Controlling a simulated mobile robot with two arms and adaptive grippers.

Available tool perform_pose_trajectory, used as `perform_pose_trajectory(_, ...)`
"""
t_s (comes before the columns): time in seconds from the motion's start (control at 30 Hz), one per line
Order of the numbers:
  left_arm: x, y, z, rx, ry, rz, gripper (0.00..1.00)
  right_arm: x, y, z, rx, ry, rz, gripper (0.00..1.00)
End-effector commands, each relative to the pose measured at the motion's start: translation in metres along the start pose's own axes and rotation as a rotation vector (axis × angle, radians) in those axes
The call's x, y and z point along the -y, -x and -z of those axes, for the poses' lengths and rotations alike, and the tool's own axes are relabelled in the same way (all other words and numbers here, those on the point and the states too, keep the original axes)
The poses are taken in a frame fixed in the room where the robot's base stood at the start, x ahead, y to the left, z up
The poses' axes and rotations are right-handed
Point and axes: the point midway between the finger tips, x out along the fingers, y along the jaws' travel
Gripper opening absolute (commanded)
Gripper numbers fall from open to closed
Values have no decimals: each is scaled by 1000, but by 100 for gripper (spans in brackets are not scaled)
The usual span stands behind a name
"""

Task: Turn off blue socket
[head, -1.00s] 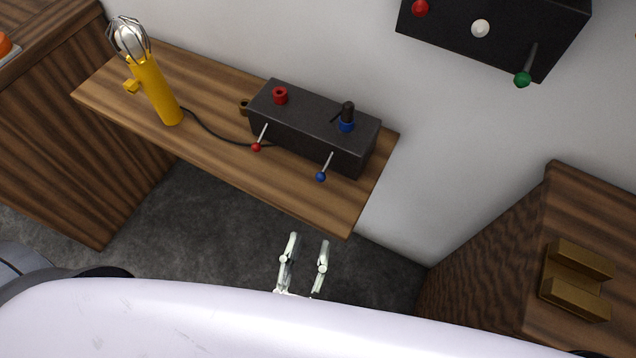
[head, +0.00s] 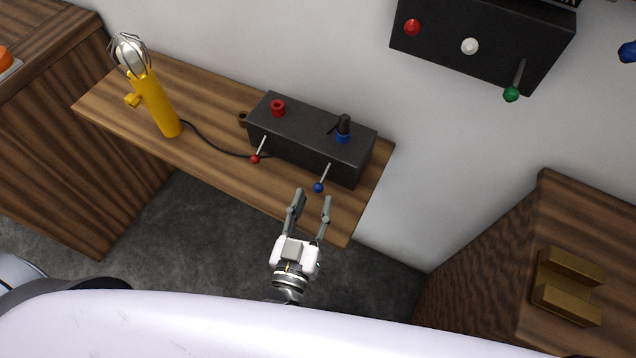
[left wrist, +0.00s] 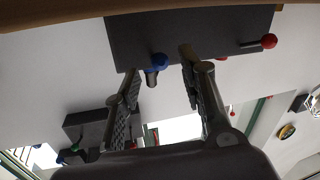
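A black socket box (head: 290,138) stands on a wooden shelf. It has a red socket (head: 278,108) at its left and a blue socket (head: 343,136) with a black plug in it at its right. On its front are a red-tipped lever (head: 255,158) and a blue-tipped lever (head: 319,187), both slanting downward. My left gripper (head: 312,200) is open and empty, just below the blue-tipped lever in the head view. In the left wrist view the blue knob (left wrist: 159,61) shows between the open fingers (left wrist: 160,72), apart from them. My right gripper is not in view.
A yellow caged lamp (head: 157,103) stands on the shelf (head: 215,160), with a dark cable running toward the box. A black wall panel (head: 485,45) has red, white and green knobs. A wooden cabinet (head: 465,270) with a brass-coloured block (head: 568,285) is at the right.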

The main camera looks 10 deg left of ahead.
Motion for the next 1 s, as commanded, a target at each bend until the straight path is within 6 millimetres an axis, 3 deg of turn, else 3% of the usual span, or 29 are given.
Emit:
perform_pose_trajectory(0.1, 0, -22, 2, -3, 2, 1, 38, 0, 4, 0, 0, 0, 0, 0)
perform_pose_trajectory(0.3, 0, -41, 0, -1, 0, 0, 38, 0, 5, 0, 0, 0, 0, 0)
perform_pose_trajectory(0.67, 0, -45, 0, 0, 0, 1, 37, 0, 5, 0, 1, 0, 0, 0)
perform_pose_trajectory(1.0, 0, -45, 0, 0, 0, 1, 14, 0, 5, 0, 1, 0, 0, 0)
